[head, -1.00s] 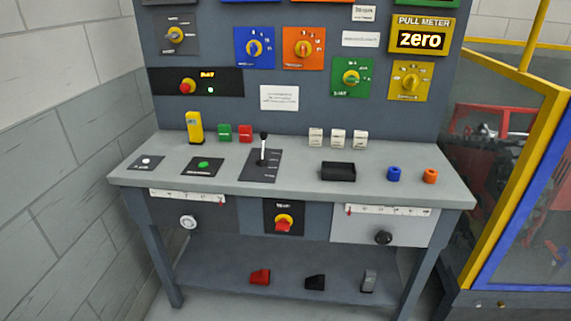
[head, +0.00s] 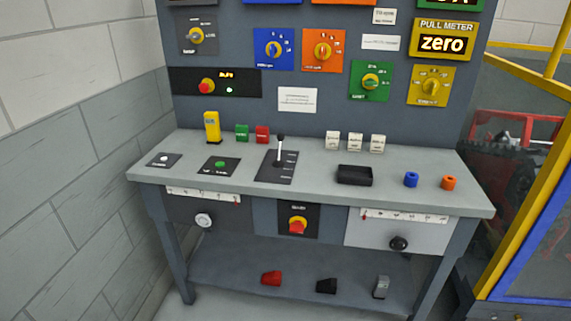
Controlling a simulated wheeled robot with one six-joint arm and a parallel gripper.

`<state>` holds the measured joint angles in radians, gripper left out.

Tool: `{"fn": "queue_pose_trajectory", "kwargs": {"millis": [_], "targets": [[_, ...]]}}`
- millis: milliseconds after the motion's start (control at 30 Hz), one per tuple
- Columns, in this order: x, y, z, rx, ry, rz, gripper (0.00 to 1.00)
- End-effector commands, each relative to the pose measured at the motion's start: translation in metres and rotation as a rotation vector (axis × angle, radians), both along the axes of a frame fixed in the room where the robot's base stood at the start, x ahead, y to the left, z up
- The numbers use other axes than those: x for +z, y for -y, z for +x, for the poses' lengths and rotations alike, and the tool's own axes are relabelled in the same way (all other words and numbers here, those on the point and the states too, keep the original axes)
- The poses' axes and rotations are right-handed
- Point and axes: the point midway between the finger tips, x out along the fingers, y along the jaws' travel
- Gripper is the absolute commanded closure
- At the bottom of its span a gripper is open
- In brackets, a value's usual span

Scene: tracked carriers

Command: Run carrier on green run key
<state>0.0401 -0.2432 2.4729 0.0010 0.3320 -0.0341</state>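A control desk (head: 320,190) stands ahead in the head view. A small green block (head: 242,132) with an unreadable label stands at the back of the desktop, beside a red block (head: 262,134). A green round button (head: 220,164) sits on a black plate at the front left. I cannot tell from the labels which of these is the run key. A lever (head: 280,152) with a black knob stands upright on a dark slotted plate right of them. A green panel with a rotary knob (head: 371,82) is on the upright board. My gripper is not in view.
The pull meter (head: 443,44) reads "zero". A fenced bay (head: 525,180) is at right, a block wall (head: 70,170) at left.

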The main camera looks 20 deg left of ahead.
Motion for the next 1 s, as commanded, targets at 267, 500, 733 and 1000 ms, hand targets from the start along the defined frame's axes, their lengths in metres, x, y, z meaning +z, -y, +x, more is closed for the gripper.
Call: {"fn": "queue_pose_trajectory", "kwargs": {"millis": [267,500,733,1000], "targets": [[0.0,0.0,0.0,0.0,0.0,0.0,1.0],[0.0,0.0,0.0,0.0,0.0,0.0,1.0],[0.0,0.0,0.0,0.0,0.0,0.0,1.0],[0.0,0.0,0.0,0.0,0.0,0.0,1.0]]}}
